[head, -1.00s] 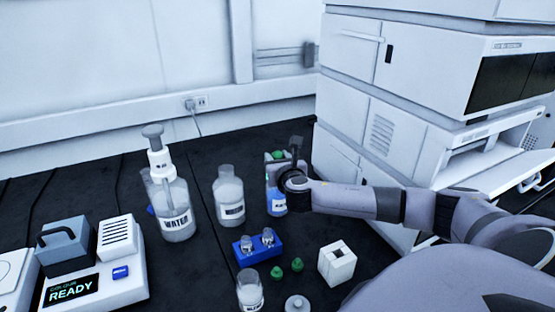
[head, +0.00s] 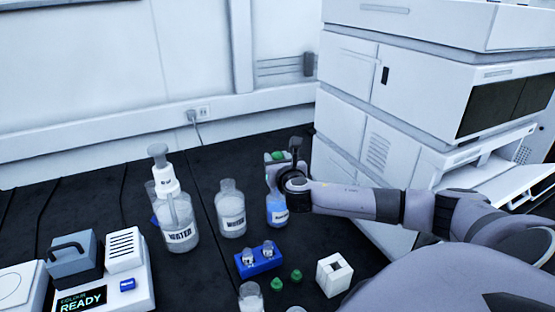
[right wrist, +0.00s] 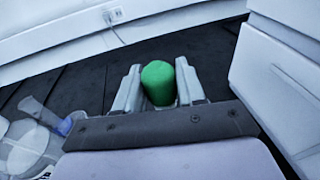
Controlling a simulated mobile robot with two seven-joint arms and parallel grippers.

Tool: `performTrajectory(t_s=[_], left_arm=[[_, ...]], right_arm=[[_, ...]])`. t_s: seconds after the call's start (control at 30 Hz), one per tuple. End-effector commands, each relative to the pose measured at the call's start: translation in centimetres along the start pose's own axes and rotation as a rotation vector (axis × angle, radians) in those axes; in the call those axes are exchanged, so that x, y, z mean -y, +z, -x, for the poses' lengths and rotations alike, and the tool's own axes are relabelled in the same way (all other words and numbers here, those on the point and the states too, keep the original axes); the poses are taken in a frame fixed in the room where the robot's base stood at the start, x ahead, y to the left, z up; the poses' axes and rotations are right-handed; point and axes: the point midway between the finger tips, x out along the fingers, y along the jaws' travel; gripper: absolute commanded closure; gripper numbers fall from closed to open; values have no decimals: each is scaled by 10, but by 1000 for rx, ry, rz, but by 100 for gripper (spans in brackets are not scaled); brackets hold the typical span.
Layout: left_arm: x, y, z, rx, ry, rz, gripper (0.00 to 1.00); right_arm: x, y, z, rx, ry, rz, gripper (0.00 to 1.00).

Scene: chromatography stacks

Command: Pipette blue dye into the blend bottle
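The green also shows in the head view. The pipette's stem and tip are hidden, so I cannot tell whether the tip is inside the dye bottle. A clear open bottle (head: 250,298), likely the blend bottle, is cut off at the bottom edge. My left gripper is out of view.
A WATER bottle (head: 179,220) and a WASH bottle (head: 231,210) stand left. A blue rack (head: 258,263) holds two vials. Two green caps (head: 296,276) and a white holed block (head: 334,277) lie in front. A tall white instrument stack (head: 400,90) bounds the right.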

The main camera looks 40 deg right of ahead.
Motion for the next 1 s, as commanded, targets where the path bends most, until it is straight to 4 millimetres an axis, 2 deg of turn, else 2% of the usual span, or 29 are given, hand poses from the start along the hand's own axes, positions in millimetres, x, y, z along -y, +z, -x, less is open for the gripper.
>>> performTrajectory(t_s=[0.07,1.0], left_arm=[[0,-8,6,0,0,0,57],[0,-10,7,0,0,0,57]], right_arm=[[0,9,1,0,0,0,66],[0,72,10,3,-1,-2,66]])
